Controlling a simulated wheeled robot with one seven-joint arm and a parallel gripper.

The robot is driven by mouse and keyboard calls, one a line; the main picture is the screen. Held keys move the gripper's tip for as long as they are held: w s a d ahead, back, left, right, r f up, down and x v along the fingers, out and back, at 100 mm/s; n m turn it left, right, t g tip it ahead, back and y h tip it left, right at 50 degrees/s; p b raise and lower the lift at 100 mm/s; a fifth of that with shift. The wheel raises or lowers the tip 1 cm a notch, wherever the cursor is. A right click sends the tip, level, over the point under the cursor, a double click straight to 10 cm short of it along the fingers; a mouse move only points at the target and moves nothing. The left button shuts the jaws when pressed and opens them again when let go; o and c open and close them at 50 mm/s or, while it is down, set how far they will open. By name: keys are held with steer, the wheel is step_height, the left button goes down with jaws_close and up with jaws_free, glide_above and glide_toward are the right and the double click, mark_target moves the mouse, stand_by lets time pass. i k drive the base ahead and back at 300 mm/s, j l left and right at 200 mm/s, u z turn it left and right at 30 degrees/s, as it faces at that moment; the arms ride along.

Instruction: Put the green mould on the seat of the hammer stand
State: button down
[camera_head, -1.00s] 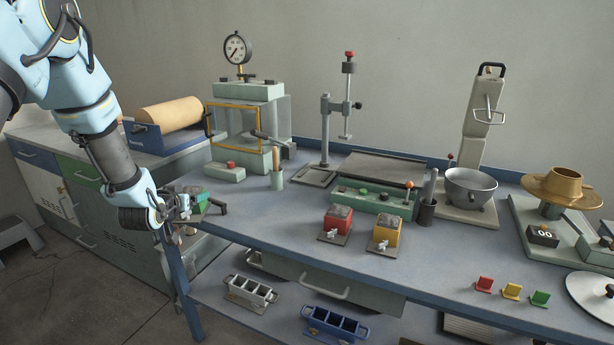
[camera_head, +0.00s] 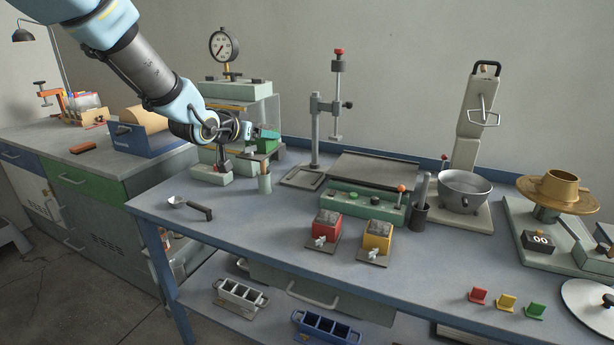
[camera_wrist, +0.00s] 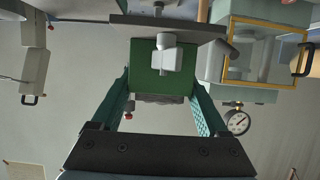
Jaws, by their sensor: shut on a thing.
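My gripper (camera_head: 264,134) is shut on the green mould (camera_head: 266,145) and holds it up in front of the press, above the bench. In the wrist view the mould (camera_wrist: 158,66) sits between the two fingers, with a grey clamp piece on its face. The hammer stand (camera_head: 316,135) is a grey post with a red-topped rod, to the right of my gripper. Its seat (camera_head: 303,177) is a flat, bare plate at the post's foot. The mould is apart from the seat, to its left and higher.
A press with a gauge (camera_head: 223,46) stands behind my gripper. A scoop (camera_head: 200,209) lies at the bench's left. Red (camera_head: 326,227) and yellow (camera_head: 377,236) moulds stand in front of a green control box (camera_head: 362,204).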

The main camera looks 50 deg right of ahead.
mark_target(304, 178)
steer(key=l, duration=0.4)
steer(key=i+l, duration=0.15)
steer(key=l, duration=0.7)
steer(key=i, duration=0.05)
